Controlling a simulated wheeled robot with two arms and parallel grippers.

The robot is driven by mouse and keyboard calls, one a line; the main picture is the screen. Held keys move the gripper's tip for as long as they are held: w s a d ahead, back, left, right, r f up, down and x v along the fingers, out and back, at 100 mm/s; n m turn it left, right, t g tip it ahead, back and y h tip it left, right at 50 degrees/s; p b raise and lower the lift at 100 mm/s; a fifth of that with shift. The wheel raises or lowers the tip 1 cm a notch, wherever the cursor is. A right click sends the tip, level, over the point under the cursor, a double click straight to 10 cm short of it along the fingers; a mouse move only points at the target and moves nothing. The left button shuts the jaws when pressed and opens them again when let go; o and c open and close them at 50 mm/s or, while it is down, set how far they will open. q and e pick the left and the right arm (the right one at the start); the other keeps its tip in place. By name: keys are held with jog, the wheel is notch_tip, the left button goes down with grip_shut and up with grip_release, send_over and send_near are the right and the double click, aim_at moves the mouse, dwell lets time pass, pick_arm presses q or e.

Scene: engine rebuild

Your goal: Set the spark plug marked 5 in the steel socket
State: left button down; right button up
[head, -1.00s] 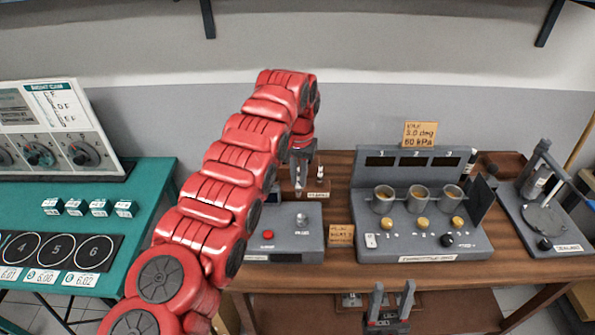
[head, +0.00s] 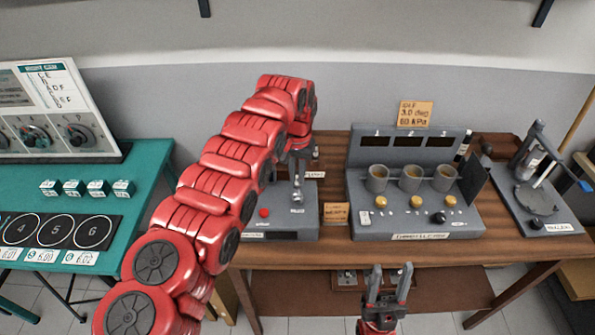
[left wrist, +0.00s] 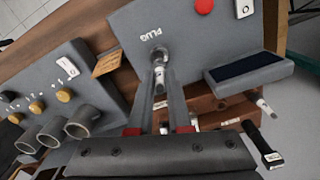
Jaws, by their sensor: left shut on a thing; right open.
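The spark plug (left wrist: 160,76) shows in the left wrist view as a small pale, metallic piece between my left fingertips. Its number cannot be read. My left gripper (head: 298,178) is shut on it, above the grey plug tester. The steel socket (left wrist: 158,54) is a shiny round fitting beside the PLUG lettering on the tester's top. The plug lines up with the socket and is very close to it; I cannot tell whether its end is inside. In the head view the fingers partly hide both. My right gripper (head: 388,284) is open and empty, low in front of the bench.
The plug tester (head: 284,226) has a red button (head: 264,212) left of the socket. A throttle rig (head: 420,228) with three cups and yellow knobs stands to the right. A green bench (head: 150,170) with small boxes and numbered circles is at the left.

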pick_arm(q)
jog(key=shift+s+r, duration=0.1)
dwell(0.3)
jog(key=shift+b, duration=0.45)
jog(key=shift+f+b, duration=0.3)
jog(key=shift+b, duration=0.1)
dwell(0.7)
jog(key=shift+f+b, duration=0.55)
jog(key=shift+f, duration=0.1)
dwell(0.6)
jog(key=shift+f+b, duration=0.1)
jog(key=shift+b, duration=0.25)
jog(key=shift+f+b, duration=0.3)
jog(key=shift+b, duration=0.15)
dwell(0.4)
